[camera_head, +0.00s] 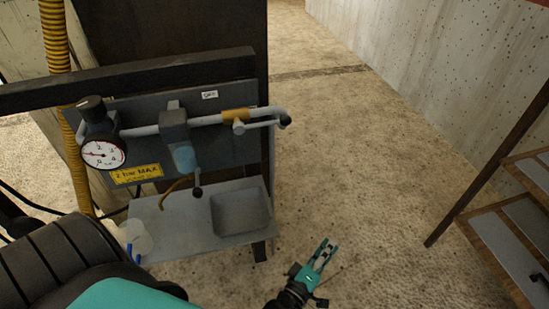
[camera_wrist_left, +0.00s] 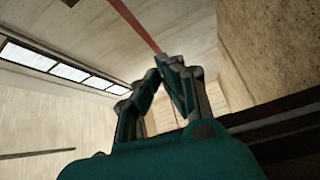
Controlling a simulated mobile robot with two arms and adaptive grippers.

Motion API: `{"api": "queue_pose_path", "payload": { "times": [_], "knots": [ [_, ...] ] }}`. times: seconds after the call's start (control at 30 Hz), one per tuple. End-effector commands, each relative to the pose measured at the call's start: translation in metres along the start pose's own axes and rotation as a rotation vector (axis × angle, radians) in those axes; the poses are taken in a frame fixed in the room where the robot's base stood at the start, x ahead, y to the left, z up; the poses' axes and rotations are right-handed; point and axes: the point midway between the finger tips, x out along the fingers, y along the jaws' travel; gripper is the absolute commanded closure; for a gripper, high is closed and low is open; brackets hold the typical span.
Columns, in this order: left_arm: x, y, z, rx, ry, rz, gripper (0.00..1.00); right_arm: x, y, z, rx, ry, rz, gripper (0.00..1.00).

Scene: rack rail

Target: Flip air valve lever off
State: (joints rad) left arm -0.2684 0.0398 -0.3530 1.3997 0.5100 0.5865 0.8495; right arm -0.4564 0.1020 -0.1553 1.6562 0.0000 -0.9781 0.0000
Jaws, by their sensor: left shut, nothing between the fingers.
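The air valve (camera_head: 235,117) has a yellow-orange body on a grey pipe, on a dark panel in the head view. Its grey lever (camera_head: 262,125) lies nearly level and points right, close alongside the pipe end. A small white label (camera_head: 209,95) reading "OFF" is above the pipe, left of the valve. My left gripper (camera_head: 328,248) has teal fingers and is below and to the right of the lever, well apart from it. It is shut and empty; its fingers also show in the left wrist view (camera_wrist_left: 166,66). My right gripper is not in view.
Left of the valve are a regulator (camera_head: 175,130), a pressure gauge (camera_head: 103,153) and a yellow "2 bar MAX" sign (camera_head: 137,174). A grey shelf with a basin (camera_head: 241,211) juts out below. A rack (camera_head: 500,225) stands at right. Open floor lies between.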

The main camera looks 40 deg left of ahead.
Motion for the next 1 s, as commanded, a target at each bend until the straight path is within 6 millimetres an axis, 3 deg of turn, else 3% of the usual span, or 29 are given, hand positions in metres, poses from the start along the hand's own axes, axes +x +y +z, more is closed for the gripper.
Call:
{"api": "queue_pose_path", "payload": {
  "times": [0.17, 0.3, 0.4, 0.53, 0.7, 1.0],
  "knots": [
    [0.012, 0.08, -0.036, -0.426, 0.189, 0.329, 1.0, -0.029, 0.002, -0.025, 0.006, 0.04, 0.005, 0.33],
    [-0.004, 0.131, -0.074, -0.759, 0.297, 0.581, 1.0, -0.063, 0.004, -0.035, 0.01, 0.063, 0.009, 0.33],
    [-0.021, 0.154, -0.099, -0.966, 0.352, 0.741, 1.0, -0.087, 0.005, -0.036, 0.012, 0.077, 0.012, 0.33],
    [-0.042, 0.17, -0.123, -1.164, 0.396, 0.897, 1.0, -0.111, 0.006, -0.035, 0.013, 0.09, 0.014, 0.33],
    [-0.057, 0.178, -0.139, -1.293, 0.421, 0.999, 1.0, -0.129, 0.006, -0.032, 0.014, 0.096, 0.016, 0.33],
    [-0.059, 0.18, -0.141, -1.312, 0.425, 1.014, 1.0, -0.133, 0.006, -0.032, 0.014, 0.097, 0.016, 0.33]
  ]
}}
